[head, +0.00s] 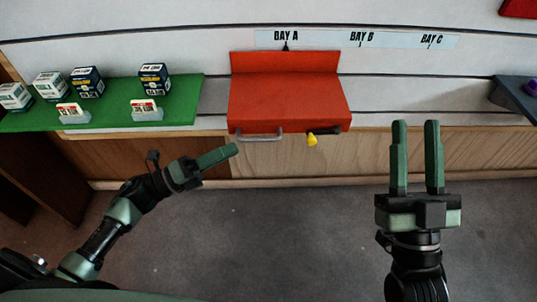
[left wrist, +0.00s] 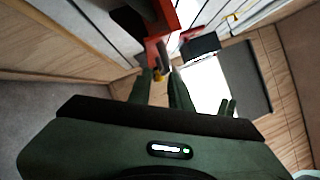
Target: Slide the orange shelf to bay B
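The orange-red shelf (head: 288,100) sits on the white slatted wall under the BAY A label (head: 286,36); a small dark pointer on its back edge points at that label. A grey bar handle (head: 260,136) is on its front left, and a yellow-tipped dark knob (head: 313,140) on its front right. The BAY B label (head: 361,37) is to the right. My left gripper (head: 234,150) is just below and left of the handle, seen edge-on; in the left wrist view its fingers (left wrist: 158,88) are apart and empty. My right gripper (head: 416,124) is open and empty, right of the shelf.
A green shelf (head: 110,112) with several small boxes and two price cards stands left of the orange shelf. A dark shelf (head: 515,100) with a purple item is at the far right. The wall under BAY B and BAY C (head: 431,40) is bare.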

